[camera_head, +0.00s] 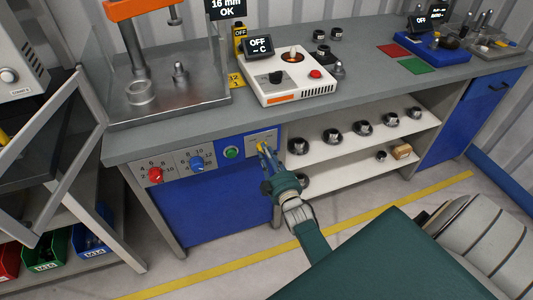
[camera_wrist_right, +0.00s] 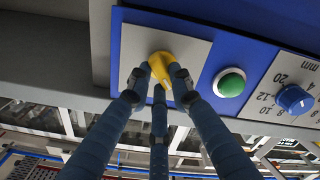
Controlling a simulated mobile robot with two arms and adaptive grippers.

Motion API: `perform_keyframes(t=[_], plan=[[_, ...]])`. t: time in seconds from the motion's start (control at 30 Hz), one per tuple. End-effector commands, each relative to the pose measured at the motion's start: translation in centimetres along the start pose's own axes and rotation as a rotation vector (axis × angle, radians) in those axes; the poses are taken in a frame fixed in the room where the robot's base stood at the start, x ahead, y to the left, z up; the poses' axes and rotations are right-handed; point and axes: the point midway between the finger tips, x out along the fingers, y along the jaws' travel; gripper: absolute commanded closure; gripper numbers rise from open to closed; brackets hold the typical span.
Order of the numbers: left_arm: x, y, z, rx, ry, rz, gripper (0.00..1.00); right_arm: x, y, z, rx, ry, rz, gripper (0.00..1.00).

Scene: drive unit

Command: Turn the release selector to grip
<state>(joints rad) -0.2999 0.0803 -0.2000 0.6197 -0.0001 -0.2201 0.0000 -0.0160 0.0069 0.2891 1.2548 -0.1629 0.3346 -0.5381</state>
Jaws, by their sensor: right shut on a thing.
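The release selector is a yellow knob (camera_wrist_right: 162,68) on a light grey plate (camera_wrist_right: 190,50) at the end of a blue control panel in the right wrist view. In the head view the yellow knob (camera_head: 260,147) is partly covered by my right gripper (camera_head: 263,152). My right gripper (camera_wrist_right: 157,82) is shut on the yellow knob, its fingers around it from below. The lettering of the selector is hidden or too small to read, so its setting cannot be told. My left gripper is not in view.
Beside the selector sit a green button (camera_head: 231,153), a blue dial (camera_head: 196,163) and a red dial (camera_head: 155,174). A heater unit (camera_head: 290,78) and a press (camera_head: 140,70) stand on the bench above. Open shelves (camera_head: 340,150) with black parts lie to the right.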

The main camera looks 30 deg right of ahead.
Motion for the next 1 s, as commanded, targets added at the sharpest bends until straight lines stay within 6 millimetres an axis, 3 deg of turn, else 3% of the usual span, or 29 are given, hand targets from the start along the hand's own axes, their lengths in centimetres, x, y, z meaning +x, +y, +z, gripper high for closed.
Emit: perform_keyframes(t=[0.2, 0.23, 0.33, 0.7, 0.87, 1.0], plan=[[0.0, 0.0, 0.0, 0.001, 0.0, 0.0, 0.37, -0.1, -0.1, 0.1, 0.0, -0.003, -0.003, 1.0], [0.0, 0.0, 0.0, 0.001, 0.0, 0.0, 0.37, -0.1, -0.1, 0.1, 0.0, -0.003, -0.003, 0.78], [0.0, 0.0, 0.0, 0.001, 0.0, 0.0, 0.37, -0.1, -0.1, 0.1, 0.0, -0.003, -0.002, 0.6], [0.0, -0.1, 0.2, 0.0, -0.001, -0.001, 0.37, -0.6, -0.1, 0.1, 0.001, -0.002, -0.001, 0.6], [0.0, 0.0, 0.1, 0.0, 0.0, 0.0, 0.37, -3.1, -0.1, 0.2, 0.002, -0.004, -0.003, 0.6], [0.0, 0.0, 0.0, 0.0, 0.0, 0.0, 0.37, -6.2, -0.2, 0.2, 0.001, -0.005, -0.003, 0.6]])
